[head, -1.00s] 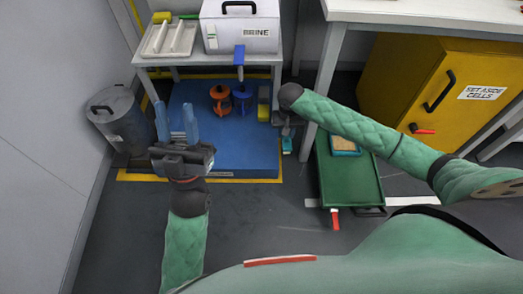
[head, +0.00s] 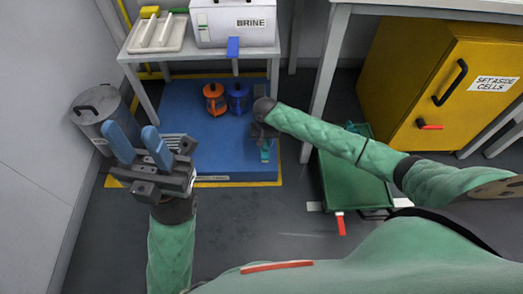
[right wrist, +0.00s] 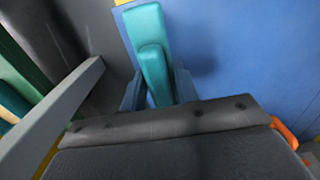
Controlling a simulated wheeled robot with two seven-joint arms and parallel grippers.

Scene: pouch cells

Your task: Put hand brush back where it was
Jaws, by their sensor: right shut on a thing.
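My right gripper (right wrist: 157,92) is shut on a teal object, which I take to be the hand brush (right wrist: 150,45). In the right wrist view the brush sticks out past the fingers, over blue surface. In the head view the brush (head: 266,151) shows as a small teal piece below my right gripper (head: 264,138), by the right edge of the low blue platform (head: 220,160). I cannot tell whether it touches the platform. My left gripper (head: 140,146) is open and empty, its blue fingers apart, in front of the platform's left side.
Orange (head: 214,98) and blue (head: 238,97) containers stand on the platform. A small table above holds a white tray (head: 158,44) and BRINE box (head: 234,22). A grey bin (head: 110,117) is left, a green cart (head: 350,185) right, and a yellow cabinet (head: 465,75) beyond.

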